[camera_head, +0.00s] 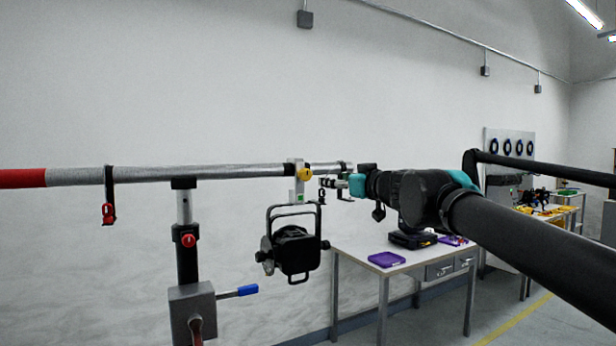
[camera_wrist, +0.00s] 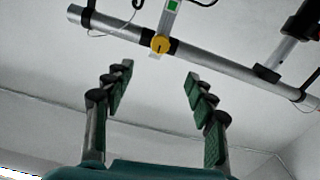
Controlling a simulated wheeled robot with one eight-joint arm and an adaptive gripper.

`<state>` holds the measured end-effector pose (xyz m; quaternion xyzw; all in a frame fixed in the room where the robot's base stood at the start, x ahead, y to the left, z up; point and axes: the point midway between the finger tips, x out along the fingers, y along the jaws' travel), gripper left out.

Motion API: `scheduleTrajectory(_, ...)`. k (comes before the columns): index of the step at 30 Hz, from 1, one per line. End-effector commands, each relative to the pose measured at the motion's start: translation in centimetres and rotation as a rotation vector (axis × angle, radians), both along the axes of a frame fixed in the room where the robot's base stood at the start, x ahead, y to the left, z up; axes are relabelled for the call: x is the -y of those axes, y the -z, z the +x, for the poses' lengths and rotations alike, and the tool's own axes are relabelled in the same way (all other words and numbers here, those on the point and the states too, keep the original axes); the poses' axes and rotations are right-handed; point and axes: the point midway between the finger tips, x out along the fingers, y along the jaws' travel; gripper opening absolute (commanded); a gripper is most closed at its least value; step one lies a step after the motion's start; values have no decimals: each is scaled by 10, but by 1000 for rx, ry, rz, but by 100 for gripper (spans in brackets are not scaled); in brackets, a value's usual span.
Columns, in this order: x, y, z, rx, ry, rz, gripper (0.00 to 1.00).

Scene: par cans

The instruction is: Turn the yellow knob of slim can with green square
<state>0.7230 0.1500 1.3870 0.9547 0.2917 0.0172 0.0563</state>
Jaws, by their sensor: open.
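The slim black can (camera_head: 292,250) hangs from the horizontal pipe by a pale clamp. A green square (camera_head: 300,198) is on the clamp, and it also shows at the top of the wrist view (camera_wrist: 173,5). The yellow knob (camera_head: 305,173) sits on the clamp at the pipe; it shows in the wrist view (camera_wrist: 160,45) beyond the fingertips, roughly centred between them. My gripper (camera_head: 325,184) is just right of the knob in the head view. In the wrist view my gripper (camera_wrist: 158,78) is open and empty, apart from the knob.
The pipe (camera_head: 240,171) runs across on a stand (camera_head: 187,240) with a red knob and blue handle. A table (camera_head: 365,252) with a purple tray (camera_head: 387,259) stands behind at right.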

Motion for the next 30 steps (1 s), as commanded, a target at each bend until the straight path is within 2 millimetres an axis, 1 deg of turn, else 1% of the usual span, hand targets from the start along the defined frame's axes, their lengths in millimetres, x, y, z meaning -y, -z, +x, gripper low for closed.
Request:
scheduleTrajectory(4,-2,-1,0,42,0,-62,56)
scheduleTrajectory(8,-7,-2,8,46,0,-68,56)
scheduleTrajectory(11,-15,-2,19,45,-2,-67,56)
scheduleTrajectory(30,-77,-1,111,44,-1,-66,56)
